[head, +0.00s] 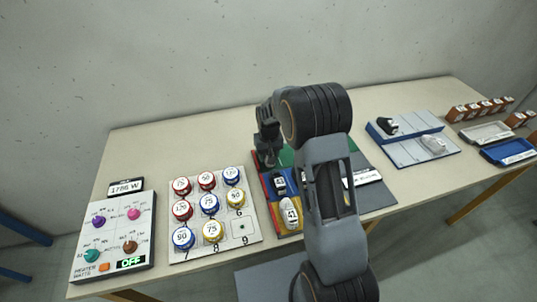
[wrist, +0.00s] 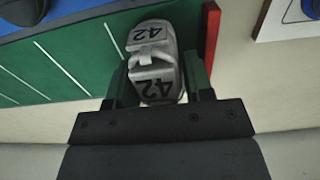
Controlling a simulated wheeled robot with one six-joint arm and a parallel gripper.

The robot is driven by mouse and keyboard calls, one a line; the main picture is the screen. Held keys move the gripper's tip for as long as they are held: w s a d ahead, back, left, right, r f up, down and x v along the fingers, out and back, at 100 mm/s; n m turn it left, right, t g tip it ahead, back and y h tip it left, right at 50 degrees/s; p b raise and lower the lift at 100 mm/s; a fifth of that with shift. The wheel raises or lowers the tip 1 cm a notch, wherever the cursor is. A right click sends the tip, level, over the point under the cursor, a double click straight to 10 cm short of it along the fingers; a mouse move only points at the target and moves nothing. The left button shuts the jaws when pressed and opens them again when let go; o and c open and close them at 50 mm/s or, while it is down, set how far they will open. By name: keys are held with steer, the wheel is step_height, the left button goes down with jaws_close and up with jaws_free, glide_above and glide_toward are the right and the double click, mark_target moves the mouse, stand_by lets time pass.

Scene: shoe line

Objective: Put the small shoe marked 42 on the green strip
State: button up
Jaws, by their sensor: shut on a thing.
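The small shoe marked 42 (wrist: 152,43) is pale grey with dark 42 labels, and sits between the two fingers of my gripper (wrist: 157,78) in the wrist view. My gripper is shut on it. The green strip (wrist: 75,62) lies below and to the left of the shoe in that view, with thin white lines across it. I cannot tell whether the shoe touches it. In the head view my gripper (head: 268,160) is over the far left part of the coloured board, and the shoe is hidden. Green (head: 287,156) shows just right of my gripper.
A dark shoe (head: 280,184) and a white shoe marked 41 (head: 291,213) stand on the board's nearer strips. A panel of round numbered pieces (head: 246,237) lies to the left, with a heater control box (head: 143,240) beyond. Blue and grey trays stand at the right.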

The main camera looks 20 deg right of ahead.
steer(key=shift+f, duration=0.2)
steer(key=shift+f, duration=0.15)
steer(key=o, duration=0.7)
steer(key=shift+c, duration=0.2)
step_height(320, 180, up, 12)
steer(key=shift+f, duration=0.2)
steer(key=s+r+t, duration=0.2)
steer(key=s+r, duration=0.1)
steer(key=s, duration=0.8)
steer(key=s+r+t, duration=0.1)
steer(key=s+r, duration=0.3)
steer(key=s, duration=0.8)
steer(key=shift+t, duration=0.4)
